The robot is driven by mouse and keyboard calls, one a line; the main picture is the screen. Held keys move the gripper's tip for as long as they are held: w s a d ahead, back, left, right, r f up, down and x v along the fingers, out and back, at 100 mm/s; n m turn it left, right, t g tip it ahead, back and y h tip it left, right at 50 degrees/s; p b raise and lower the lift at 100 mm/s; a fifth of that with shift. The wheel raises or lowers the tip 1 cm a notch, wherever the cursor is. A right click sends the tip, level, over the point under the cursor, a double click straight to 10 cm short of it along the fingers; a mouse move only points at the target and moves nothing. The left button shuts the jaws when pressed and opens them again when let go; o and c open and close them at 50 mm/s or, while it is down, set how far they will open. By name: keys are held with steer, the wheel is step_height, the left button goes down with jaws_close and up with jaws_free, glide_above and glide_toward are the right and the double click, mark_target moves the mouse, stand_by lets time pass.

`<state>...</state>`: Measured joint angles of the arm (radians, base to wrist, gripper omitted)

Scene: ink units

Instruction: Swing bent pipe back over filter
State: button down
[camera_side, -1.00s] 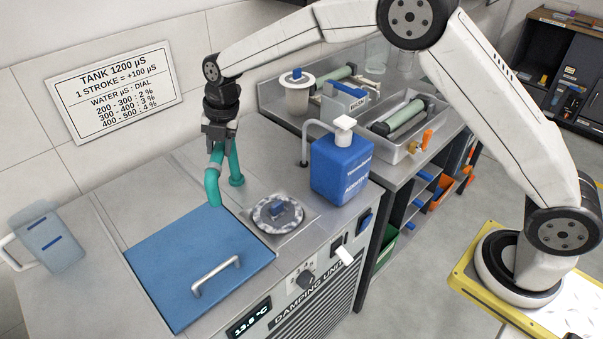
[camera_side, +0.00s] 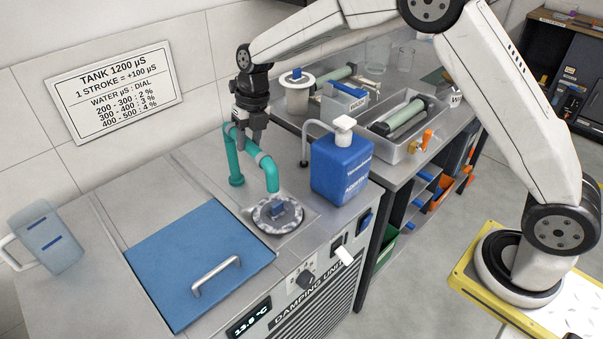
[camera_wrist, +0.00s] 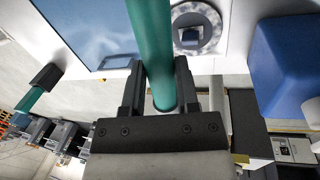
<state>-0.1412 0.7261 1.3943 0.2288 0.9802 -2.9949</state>
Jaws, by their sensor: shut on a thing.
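The teal bent pipe (camera_side: 239,142) rises from its foot on the damping unit's top and arches over to the right. My gripper (camera_side: 249,138) is shut on the pipe's upper run from above. In the wrist view the teal pipe (camera_wrist: 152,45) passes between my fingers (camera_wrist: 160,85), and the filter (camera_wrist: 194,30) shows to the right of the pipe. The exact gap between pipe mouth and filter is hard to tell.
A blue additive bottle (camera_side: 341,168) with a white pump stands close to the right of the filter, beside a thin grey bent tube. A blue lid (camera_side: 200,262) with a handle lies at front left. A clear jug (camera_side: 47,237) stands at far left.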

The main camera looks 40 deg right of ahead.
stand_by(0.4)
steer(key=shift+c, duration=1.8)
jaws_free()
step_height(320, 180, up, 8)
steer(key=d, duration=0.1)
steer(key=shift+d+f, duration=0.15)
steer(key=shift+d, duration=0.15)
steer(key=shift+s, duration=0.1)
